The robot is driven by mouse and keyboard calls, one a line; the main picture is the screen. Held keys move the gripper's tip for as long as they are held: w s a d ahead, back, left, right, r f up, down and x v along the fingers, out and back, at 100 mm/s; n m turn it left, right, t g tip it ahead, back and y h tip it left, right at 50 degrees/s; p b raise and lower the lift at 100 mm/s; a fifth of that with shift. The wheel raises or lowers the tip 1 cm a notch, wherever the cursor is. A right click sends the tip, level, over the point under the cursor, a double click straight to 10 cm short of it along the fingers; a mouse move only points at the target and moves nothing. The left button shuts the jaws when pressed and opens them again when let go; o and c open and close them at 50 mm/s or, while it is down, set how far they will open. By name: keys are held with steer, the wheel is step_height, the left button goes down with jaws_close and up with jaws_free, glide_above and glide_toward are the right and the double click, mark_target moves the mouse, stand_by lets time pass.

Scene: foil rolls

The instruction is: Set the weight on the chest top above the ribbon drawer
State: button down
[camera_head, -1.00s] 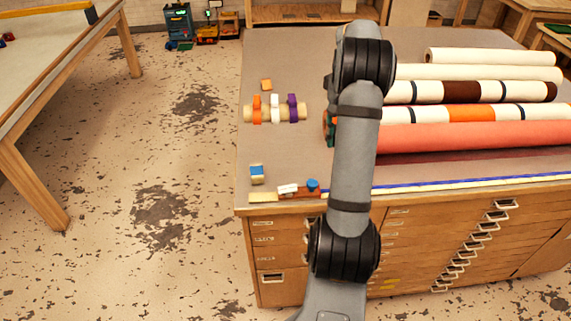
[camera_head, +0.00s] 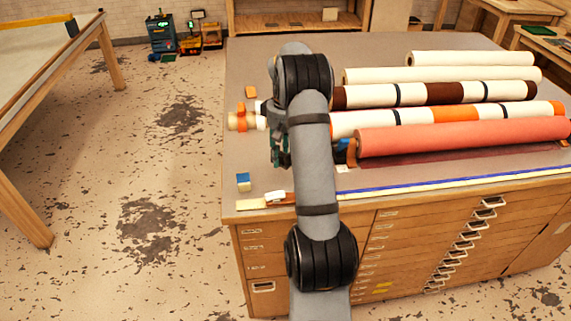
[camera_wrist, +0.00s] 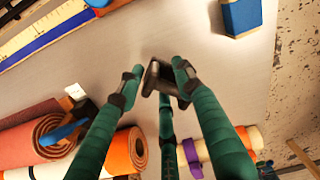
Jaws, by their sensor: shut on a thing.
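My gripper (camera_head: 280,152) is partly hidden behind my arm, over the left part of the chest top (camera_head: 262,172). In the wrist view its green fingers (camera_wrist: 156,78) close around a small dark piece (camera_wrist: 165,86), apparently the weight, mostly covered by the fingertips. Bare grey chest top shows beneath it. The chest's left column has several small labelled drawers (camera_head: 264,251); I cannot read which label says ribbon.
Foil rolls (camera_head: 450,139) fill the right of the top. A rod with coloured ribbon rings (camera_head: 242,118) lies behind the gripper. A blue-and-cream block (camera_head: 243,182) stands near the front left corner, and a blue-edged ruler (camera_head: 440,183) runs along the front.

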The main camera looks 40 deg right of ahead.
steer(key=shift+f, duration=1.85)
steer(key=shift+f, duration=0.15)
steer(key=c, duration=1.2)
jaws_free()
step_height(320, 180, up, 12)
steer(key=shift+s+r+p, duration=0.1)
steer(key=shift+r+p, duration=0.05)
steer(key=shift+p, duration=0.45)
